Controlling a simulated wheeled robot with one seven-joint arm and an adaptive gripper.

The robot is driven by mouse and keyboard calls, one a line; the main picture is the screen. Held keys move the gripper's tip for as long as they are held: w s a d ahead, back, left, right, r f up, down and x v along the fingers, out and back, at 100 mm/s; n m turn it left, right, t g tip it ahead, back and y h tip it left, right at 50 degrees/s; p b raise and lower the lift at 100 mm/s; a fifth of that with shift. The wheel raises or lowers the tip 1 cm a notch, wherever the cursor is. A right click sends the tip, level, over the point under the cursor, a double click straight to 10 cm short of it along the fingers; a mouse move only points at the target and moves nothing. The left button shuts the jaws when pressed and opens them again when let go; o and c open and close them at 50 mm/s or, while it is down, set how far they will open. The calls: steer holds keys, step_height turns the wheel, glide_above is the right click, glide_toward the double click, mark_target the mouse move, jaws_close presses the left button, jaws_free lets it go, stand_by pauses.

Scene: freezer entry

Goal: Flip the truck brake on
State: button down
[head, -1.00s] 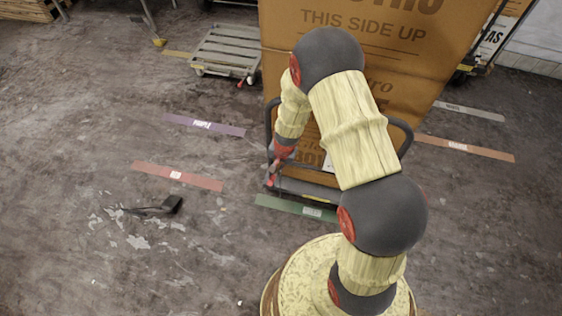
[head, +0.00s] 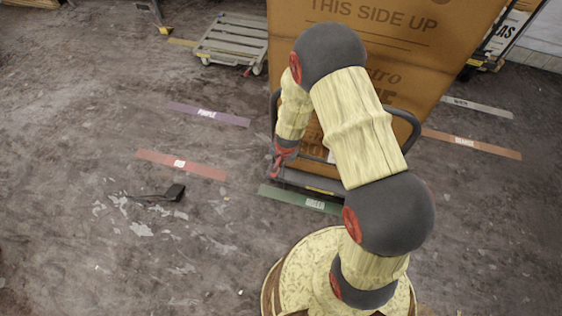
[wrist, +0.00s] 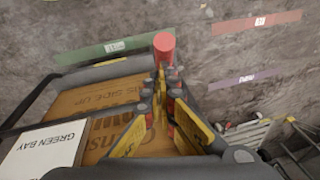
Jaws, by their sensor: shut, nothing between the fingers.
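The truck is a platform cart with a dark tubular handle (head: 408,122) and a grey deck edge (head: 310,181), just beyond my base. It carries a big brown cardboard box (head: 400,45). In the wrist view, a red cylinder (wrist: 164,43), apparently the truck's brake, stands at the truck's edge straight beyond my fingertips. Whether they touch it I cannot tell. My gripper (wrist: 165,78) is shut and empty, its yellow-sided fingers close together. In the head view my gripper (head: 280,166) is small, low at the truck's near left corner, and hides the brake's details.
A green floor strip (head: 290,197) lies before the truck; red (head: 182,164) and purple (head: 208,114) strips lie left. A black object (head: 172,193) is on the floor at left. A low empty cart (head: 230,42) stands behind. The left floor is mostly clear.

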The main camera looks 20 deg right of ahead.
steer(key=shift+s+f, duration=0.1)
steer(key=s+a+f+t+h+b, duration=0.3)
steer(key=s+f+t+h+b, duration=0.1)
steer(key=f+b, duration=0.3)
steer(key=shift+s+a+f+t, duration=0.35)
steer(key=shift+f+t, duration=0.45)
steer(key=shift+f, duration=0.4)
steer(key=shift+s, duration=0.15)
stand_by(0.4)
